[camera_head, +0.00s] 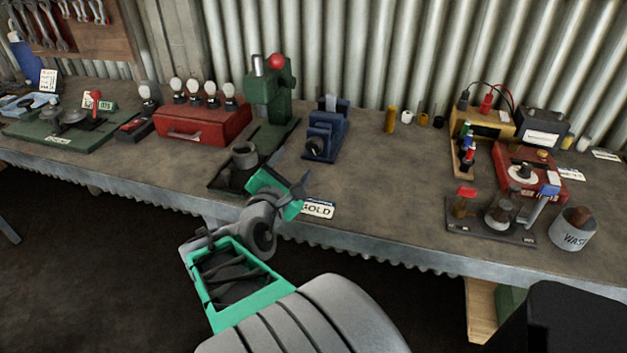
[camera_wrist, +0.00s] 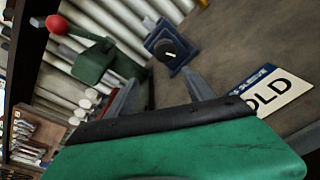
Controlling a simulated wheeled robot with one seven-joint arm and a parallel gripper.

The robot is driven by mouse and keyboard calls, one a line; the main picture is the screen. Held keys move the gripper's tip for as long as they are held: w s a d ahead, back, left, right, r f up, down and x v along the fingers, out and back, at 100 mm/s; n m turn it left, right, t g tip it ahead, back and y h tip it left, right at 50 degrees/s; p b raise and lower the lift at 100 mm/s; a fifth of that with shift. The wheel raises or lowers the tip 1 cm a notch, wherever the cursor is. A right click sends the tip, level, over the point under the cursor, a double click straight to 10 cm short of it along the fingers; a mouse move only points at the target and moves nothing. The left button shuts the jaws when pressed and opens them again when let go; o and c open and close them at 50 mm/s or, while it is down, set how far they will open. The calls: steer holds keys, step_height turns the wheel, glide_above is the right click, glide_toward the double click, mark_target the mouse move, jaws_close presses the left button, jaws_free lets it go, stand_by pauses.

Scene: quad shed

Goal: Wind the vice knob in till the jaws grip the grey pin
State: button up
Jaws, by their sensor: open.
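The blue vice (camera_head: 325,132) stands on the bench, in the middle of the head view. Its black knob (camera_head: 314,147) faces the front edge. In the wrist view the vice (camera_wrist: 158,35) is at the top centre, and the knob (camera_wrist: 170,52) shows a pale mark. Greyish upright parts show at the vice's top, but I cannot tell the grey pin from the jaws. My gripper (camera_head: 300,185) is in front of and below the vice, apart from the knob. Its fingers (camera_wrist: 160,92) are spread and empty in the wrist view.
A green press with a red ball (camera_head: 277,61) stands left of the vice, with a dark cup (camera_head: 244,154) in front. Small cylinders (camera_head: 391,119) stand to the right.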

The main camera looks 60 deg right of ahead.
mark_target(313, 148)
steer(key=shift+s+d+n+g+h, duration=0.15)
steer(key=shift+s+d+n+h, duration=0.25)
steer(key=shift+s+n, duration=0.2)
steer(key=shift+s+d+n+g+h, duration=0.15)
steer(key=shift+s+d+n+h, duration=0.25)
steer(key=shift+s+n, duration=0.2)
steer(key=d, duration=0.2)
steer(key=w+d, duration=0.1)
steer(key=d, duration=0.4)
steer(key=shift+w+d+r, duration=0.1)
steer(key=shift+w+d, duration=0.05)
jaws_close()
